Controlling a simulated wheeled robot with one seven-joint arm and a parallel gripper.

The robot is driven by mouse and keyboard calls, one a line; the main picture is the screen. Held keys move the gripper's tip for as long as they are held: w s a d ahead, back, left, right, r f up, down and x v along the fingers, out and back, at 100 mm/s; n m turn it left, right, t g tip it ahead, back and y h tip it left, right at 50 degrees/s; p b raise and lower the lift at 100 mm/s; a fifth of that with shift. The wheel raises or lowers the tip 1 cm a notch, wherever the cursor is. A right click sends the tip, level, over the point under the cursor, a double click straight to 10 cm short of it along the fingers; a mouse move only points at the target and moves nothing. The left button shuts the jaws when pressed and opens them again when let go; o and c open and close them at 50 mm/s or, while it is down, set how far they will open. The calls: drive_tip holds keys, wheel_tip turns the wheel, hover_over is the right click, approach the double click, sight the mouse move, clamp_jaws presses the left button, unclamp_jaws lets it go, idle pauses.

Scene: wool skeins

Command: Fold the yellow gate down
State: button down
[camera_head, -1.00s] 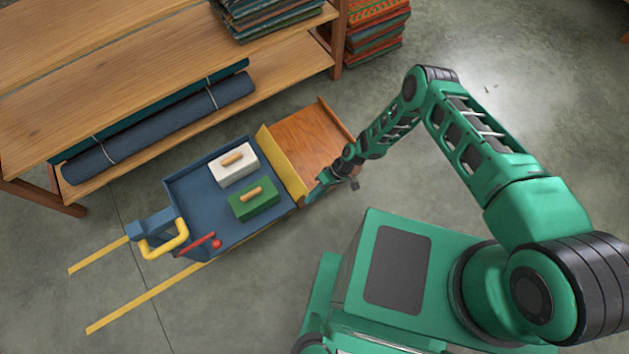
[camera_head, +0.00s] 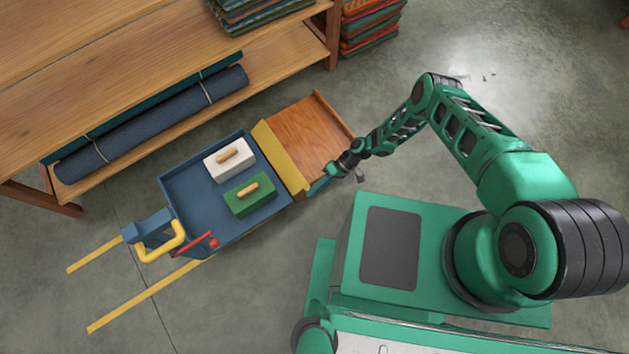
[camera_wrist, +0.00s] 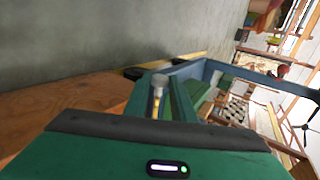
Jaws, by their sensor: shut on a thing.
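The yellow gate (camera_head: 281,157) stands across the right end of the blue cart bed (camera_head: 218,222), leaning toward the wooden ramp (camera_head: 308,130). It also shows as a yellow strip in the wrist view (camera_wrist: 186,59). My gripper (camera_head: 314,193) is at the gate's near end, low beside the cart. In the wrist view its green fingers (camera_wrist: 158,100) are shut around a small peg with a grey top (camera_wrist: 159,80), which appears to belong to the gate. The gate's lower edge and hinge are not clear.
A white box (camera_head: 229,164) and a green box (camera_head: 249,200), each with a wooden handle, sit in the cart. A yellow handle (camera_head: 163,249) and a red lever (camera_head: 193,245) are at its left end. A wooden shelf (camera_head: 110,60) stands behind. The floor in front of the cart is clear.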

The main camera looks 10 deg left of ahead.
drive_tip(key=c, duration=1.5)
unclamp_jaws()
drive_tip(key=v, duration=1.1)
